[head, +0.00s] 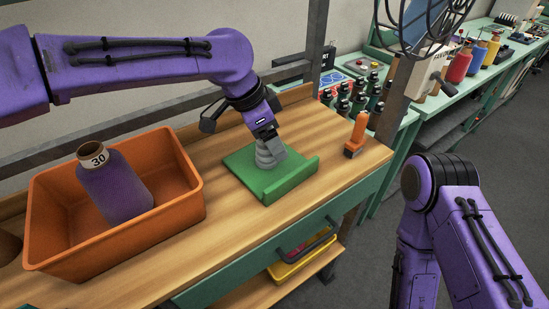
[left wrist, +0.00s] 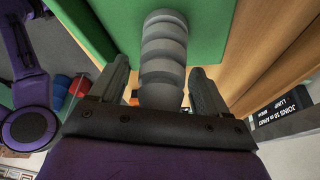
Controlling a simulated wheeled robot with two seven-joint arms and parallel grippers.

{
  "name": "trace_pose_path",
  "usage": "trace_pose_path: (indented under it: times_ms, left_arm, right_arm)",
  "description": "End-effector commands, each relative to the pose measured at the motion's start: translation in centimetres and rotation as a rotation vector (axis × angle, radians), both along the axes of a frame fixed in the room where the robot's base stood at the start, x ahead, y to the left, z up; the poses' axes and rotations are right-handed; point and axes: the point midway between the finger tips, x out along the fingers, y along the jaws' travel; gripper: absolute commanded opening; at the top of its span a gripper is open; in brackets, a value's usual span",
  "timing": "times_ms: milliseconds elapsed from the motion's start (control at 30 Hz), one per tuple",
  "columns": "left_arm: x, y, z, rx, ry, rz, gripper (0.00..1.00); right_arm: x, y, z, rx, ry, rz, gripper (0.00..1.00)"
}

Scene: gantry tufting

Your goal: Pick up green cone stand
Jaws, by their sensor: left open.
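The green cone stand (head: 292,183) lies on the wooden bench top, with a ribbed grey post (head: 266,158) rising from its green base. In the left wrist view the grey post (left wrist: 163,45) runs between my gripper's fingers, and the green base (left wrist: 208,22) is behind it. My left gripper (head: 268,147) is at the post; it also shows in the left wrist view (left wrist: 160,72). Its fingers are open, one on each side of the post, with gaps visible. My right arm is at the right of the head view, but its gripper is out of view.
An orange bin (head: 115,238) holding a purple container (head: 116,190) labelled 30 stands left on the bench. An orange-handled tool (head: 358,132) stands right of the stand. Several dark bottles (head: 358,98) are beyond it. A yellow tray (head: 302,257) is below the bench top.

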Motion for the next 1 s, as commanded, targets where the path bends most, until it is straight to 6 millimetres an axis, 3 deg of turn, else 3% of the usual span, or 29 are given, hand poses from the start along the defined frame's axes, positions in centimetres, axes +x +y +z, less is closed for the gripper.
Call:
trace_pose_path:
  times_ms: [100,333,667,867,1000]
  left_arm:
    - [0.0,0.0,0.0,0.0,0.0,0.0,0.76]
    - [0.0,0.0,0.0,0.001,0.001,-0.001,0.01]
    - [0.0,-0.1,0.4,0.0,0.0,-0.001,0.0]
    - [0.1,-0.1,3.5,-0.002,-0.004,0.0,0.0]
    - [-2.8,0.2,6.5,-0.001,-0.006,-0.001,0.0]
  right_arm:
    - [0.0,0.0,0.0,0.0,0.0,0.0,0.48]
    - [0.0,0.0,0.0,0.0,0.0,0.0,0.48]
    - [0.0,0.0,0.0,0.0,0.0,0.0,0.48]
    - [0.0,0.0,0.1,0.0,0.0,0.0,0.48]
    - [0.0,0.0,-0.6,0.0,0.0,0.0,0.48]
